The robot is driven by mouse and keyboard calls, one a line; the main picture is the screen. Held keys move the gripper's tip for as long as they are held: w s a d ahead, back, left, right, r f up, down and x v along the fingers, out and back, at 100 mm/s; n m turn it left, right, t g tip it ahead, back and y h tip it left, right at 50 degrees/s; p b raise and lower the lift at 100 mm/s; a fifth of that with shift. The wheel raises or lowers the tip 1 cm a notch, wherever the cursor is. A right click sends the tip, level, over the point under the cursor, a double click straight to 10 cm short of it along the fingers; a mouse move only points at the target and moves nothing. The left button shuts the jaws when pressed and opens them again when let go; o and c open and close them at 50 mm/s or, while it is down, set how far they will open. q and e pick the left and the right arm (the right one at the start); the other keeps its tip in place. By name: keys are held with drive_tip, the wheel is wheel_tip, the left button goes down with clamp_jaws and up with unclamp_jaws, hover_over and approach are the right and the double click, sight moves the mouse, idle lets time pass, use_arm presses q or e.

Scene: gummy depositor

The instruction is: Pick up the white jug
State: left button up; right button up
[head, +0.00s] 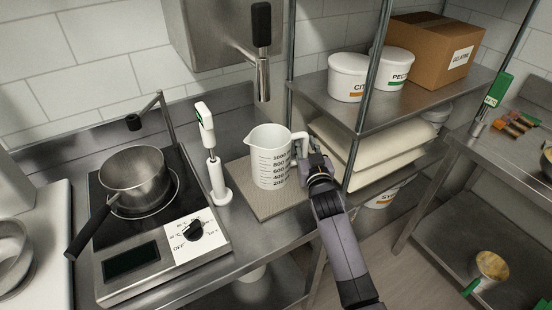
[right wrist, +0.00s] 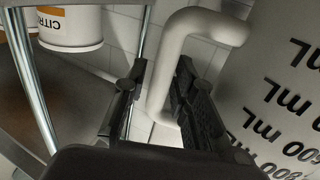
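The white jug (head: 268,160) stands upright on a grey-beige board (head: 247,187) on the steel counter, with black volume marks on its side. Its handle points right, toward my right gripper (head: 306,163). In the right wrist view, the jug's wall (right wrist: 285,70) fills the right side. The handle (right wrist: 160,85) runs down between the two black fingers of my right gripper (right wrist: 157,88). The fingers are apart, with a visible gap between the left finger and the handle; the right finger is close to the handle. My left gripper is out of view.
A shelf post (head: 364,100) and a steel shelf with white tubs (head: 348,77) are close on the right.

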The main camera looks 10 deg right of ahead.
clamp_jaws()
idle(0.5)
drive_tip(key=shift+r, duration=0.1)
